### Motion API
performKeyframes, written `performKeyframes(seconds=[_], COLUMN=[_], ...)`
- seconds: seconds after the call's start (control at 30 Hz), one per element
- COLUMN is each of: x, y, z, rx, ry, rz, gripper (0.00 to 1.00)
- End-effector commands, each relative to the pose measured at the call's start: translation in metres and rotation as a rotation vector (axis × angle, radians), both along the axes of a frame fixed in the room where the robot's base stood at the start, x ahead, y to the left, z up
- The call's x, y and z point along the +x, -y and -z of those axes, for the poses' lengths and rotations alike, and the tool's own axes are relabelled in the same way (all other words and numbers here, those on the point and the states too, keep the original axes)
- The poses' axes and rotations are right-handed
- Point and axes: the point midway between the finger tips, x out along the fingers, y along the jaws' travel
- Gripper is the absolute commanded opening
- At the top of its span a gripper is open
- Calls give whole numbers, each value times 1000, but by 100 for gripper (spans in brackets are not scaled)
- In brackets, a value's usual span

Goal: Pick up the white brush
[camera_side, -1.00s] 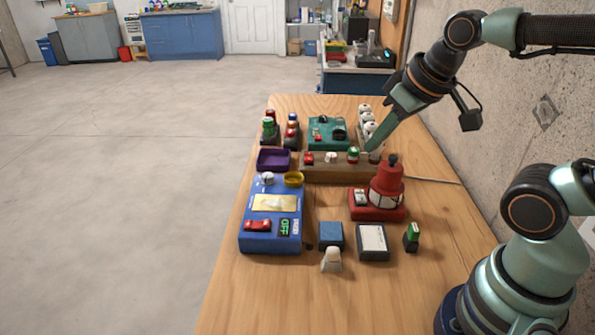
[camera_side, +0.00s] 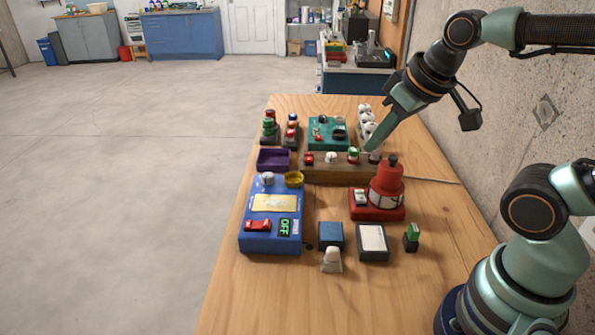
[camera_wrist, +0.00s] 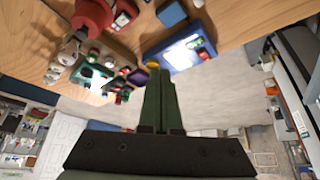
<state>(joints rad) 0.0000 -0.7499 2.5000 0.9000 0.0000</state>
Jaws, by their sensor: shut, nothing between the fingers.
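A small white piece (camera_side: 331,261) with a rounded top and a wider base stands at the near edge of the group, in front of a blue block (camera_side: 331,234). It may be the white brush, but it is too small to be sure. My gripper (camera_side: 368,149) is shut and empty. It points down and left near the right end of the wooden strip with buttons (camera_side: 340,173), well behind the white piece. In the wrist view my shut fingers (camera_wrist: 158,75) show with nothing between them, and I cannot make out the brush there.
A red beacon (camera_side: 388,186) stands right of centre. A blue panel box (camera_side: 262,236), a purple tray (camera_side: 273,160), a green box (camera_side: 325,143) and several white knobs (camera_side: 365,117) crowd the bench. The bench's near end is clear, and a concrete wall (camera_side: 480,130) borders the right.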

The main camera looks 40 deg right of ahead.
Motion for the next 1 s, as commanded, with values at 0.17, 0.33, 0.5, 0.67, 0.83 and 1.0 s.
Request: performKeyframes(seconds=[0.17, 0.33, 0.5, 0.67, 0.83, 1.0], x=[0, 0, 0, 0, 0, 1], y=[0, 0, 0, 0, 0, -2], z=[0, 0, 0, 0, 0, 2], rx=[0, 0, 0, 0, 0, 13], ry=[0, 0, 0, 0, 0, -15], rz=[0, 0, 0, 0, 0, 16], gripper=[0, 0, 23, 70, 70, 70])
